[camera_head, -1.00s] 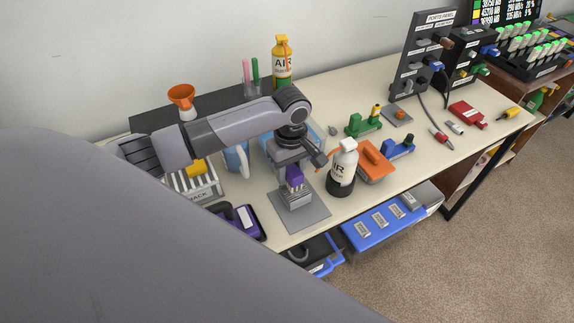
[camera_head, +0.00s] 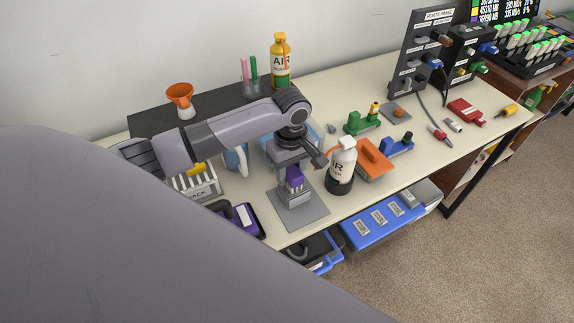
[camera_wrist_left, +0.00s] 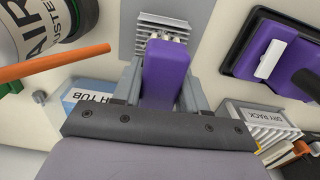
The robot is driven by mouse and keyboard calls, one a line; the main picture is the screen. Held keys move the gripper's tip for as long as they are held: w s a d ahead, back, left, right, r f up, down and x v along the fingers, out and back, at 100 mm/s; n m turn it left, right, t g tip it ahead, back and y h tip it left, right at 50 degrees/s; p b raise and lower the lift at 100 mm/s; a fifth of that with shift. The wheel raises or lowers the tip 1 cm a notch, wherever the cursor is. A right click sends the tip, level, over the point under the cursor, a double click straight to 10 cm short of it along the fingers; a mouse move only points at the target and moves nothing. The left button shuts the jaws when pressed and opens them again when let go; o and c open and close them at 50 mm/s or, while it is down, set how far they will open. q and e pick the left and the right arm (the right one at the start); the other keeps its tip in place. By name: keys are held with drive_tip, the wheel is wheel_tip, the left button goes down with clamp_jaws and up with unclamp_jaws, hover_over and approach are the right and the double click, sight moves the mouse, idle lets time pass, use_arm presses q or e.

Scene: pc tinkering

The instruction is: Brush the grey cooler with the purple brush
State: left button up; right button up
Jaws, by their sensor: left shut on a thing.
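The purple brush (camera_head: 294,178) is held upright in my left gripper (camera_head: 294,172), which is shut on it. In the left wrist view the brush (camera_wrist_left: 168,75) sits between the fingers, with pale bristles at its far end. The grey cooler (camera_head: 294,196) is a finned block on a flat grey plate (camera_head: 312,212). Its fins (camera_wrist_left: 165,22) show just beyond the bristles in the wrist view. The brush is right at the cooler's top, but I cannot tell for sure whether the bristles touch. My right gripper is not in view.
A purple-and-black tray (camera_head: 238,218) and a white drying rack (camera_head: 197,183) lie to the left. A light-blue tub (camera_head: 275,152) is behind. An orange block (camera_head: 375,163) lies beyond the bottle.

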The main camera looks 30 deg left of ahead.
use_arm(q)
drive_tip(key=shift+w+a+f, duration=0.1)
drive_tip(key=shift+w+a, duration=0.2)
drive_tip(key=shift+a, duration=0.2)
drive_tip(key=shift+w+a, duration=0.25)
drive_tip(key=shift+a, duration=0.25)
drive_tip(key=shift+s+d+f, duration=0.1)
drive_tip(key=shift+s+d, duration=0.2)
drive_tip(key=shift+d, duration=0.25)
drive_tip(key=shift+s+d, duration=0.25)
drive_tip(key=shift+d, duration=0.25)
drive_tip(key=shift+w+a+f, duration=0.1)
drive_tip(key=shift+w+a, duration=0.2)
drive_tip(key=shift+a, duration=0.25)
drive_tip(key=shift+w+a, duration=0.25)
drive_tip(key=shift+a, duration=0.3)
drive_tip(key=shift+r, duration=0.9)
